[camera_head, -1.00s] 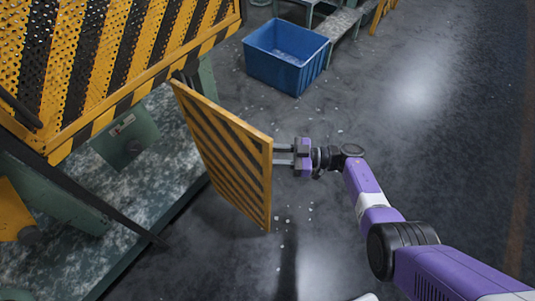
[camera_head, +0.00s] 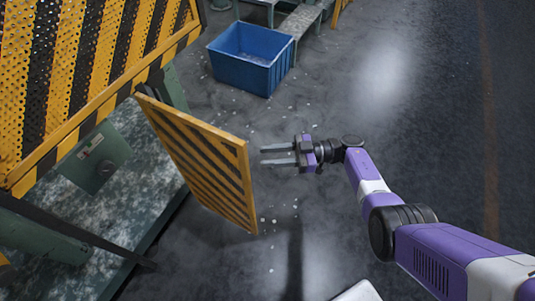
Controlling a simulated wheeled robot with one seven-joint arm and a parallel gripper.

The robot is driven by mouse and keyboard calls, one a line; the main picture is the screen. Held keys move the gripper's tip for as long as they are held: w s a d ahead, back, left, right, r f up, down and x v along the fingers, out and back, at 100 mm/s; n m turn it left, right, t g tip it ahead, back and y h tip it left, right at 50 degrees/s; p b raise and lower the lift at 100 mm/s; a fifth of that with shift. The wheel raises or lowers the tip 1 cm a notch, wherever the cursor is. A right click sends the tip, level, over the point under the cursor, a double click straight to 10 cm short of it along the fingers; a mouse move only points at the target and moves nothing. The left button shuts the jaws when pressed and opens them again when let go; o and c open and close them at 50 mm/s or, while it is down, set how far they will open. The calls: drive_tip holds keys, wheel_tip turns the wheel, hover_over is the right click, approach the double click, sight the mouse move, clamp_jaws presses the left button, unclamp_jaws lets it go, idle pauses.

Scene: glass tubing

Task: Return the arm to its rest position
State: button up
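My gripper (camera_head: 263,155) is near the middle of the picture at the end of my purple and white arm. Its two grey fingers point left and are apart, with nothing between them. A yellow and black striped panel (camera_head: 205,165) stands to the left of the fingertips. A small gap of floor shows between the panel's right edge and the fingertips. My arm reaches in from the lower right.
A larger striped machine guard (camera_head: 85,80) fills the upper left, above a green machine base (camera_head: 100,160). A blue crate (camera_head: 240,75) stands on the floor at the top. Small white bits lie on the floor. The floor on the right is clear.

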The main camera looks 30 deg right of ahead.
idle(0.3)
drive_tip(key=w+d+r+t+h, duration=0.2)
drive_tip(key=w+d+r+t, duration=0.2)
drive_tip(key=w+r+t, duration=0.3)
wheel_tip(320, 180, up, 5)
drive_tip(key=s+d+m+t+h, duration=0.1)
drive_tip(key=m+t+h, duration=0.2)
drive_tip(key=t+h, duration=0.3)
drive_tip(key=s+a+r+m+g+h+p, duration=0.1)
drive_tip(key=s+a+r+m+h, duration=0.1)
drive_tip(key=s, duration=1.2)
drive_tip(key=s+a+r+m+g+h+p, duration=0.1)
drive_tip(key=s+m, duration=0.4)
drive_tip(key=s, duration=0.8)
drive_tip(key=s+a+r+m+g+h+p, duration=0.1)
drive_tip(key=s+a+r+m+g+h, duration=0.2)
drive_tip(key=s, duration=1.1)
drive_tip(key=a+r+h, duration=0.1)
drive_tip(key=h, duration=0.1)
drive_tip(key=shift+s+a+h, duration=0.25)
drive_tip(key=shift+s+h, duration=0.05)
drive_tip(key=shift+s, duration=0.05)
